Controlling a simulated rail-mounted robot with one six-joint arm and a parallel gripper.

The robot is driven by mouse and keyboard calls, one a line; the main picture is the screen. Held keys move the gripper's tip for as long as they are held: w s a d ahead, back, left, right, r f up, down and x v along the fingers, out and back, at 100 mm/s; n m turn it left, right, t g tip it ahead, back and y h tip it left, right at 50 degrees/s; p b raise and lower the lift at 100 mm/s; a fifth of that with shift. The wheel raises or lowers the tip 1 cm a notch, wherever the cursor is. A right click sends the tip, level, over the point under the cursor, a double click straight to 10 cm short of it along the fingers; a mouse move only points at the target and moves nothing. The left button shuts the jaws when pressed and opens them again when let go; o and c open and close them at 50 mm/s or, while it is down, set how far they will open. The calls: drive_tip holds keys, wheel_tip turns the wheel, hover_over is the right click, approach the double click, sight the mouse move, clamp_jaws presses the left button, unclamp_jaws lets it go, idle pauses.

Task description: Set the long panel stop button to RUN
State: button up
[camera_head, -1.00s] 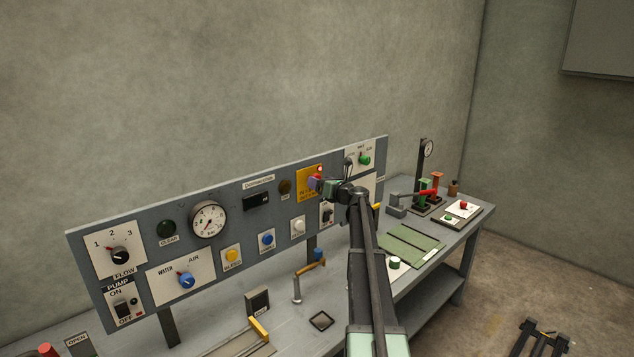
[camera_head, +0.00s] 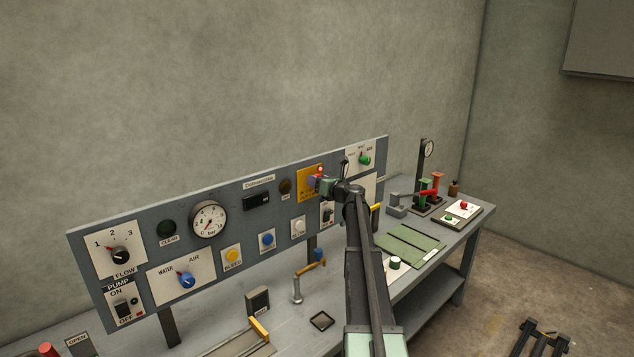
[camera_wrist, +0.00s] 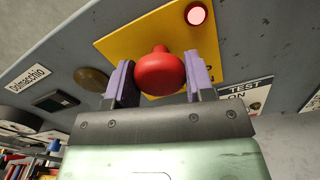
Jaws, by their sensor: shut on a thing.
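The stop button is a red mushroom head (camera_wrist: 160,73) on a yellow plate (camera_wrist: 122,50) in the wrist view. My gripper (camera_wrist: 162,80) has its two purple-padded fingers on either side of the red head and is shut on it. In the head view my gripper (camera_head: 317,183) is at the yellow plate (camera_head: 303,185) on the right part of the long grey panel (camera_head: 225,200), and it hides most of the button. A lit red lamp (camera_head: 320,169) is above the button; it also shows in the wrist view (camera_wrist: 197,15). The plate's lettering is too small to read.
A green selector (camera_head: 365,160) is to the right. The bench below holds a lever handle (camera_head: 298,288) and a green mat (camera_head: 412,245).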

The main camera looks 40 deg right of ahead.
drive_tip(key=shift+s, duration=0.7)
drive_tip(key=o, duration=1.3)
drive_tip(key=s, duration=0.7)
drive_tip(key=s+d, duration=0.1)
drive_tip(key=s, duration=0.2)
drive_tip(key=shift+s, duration=0.4)
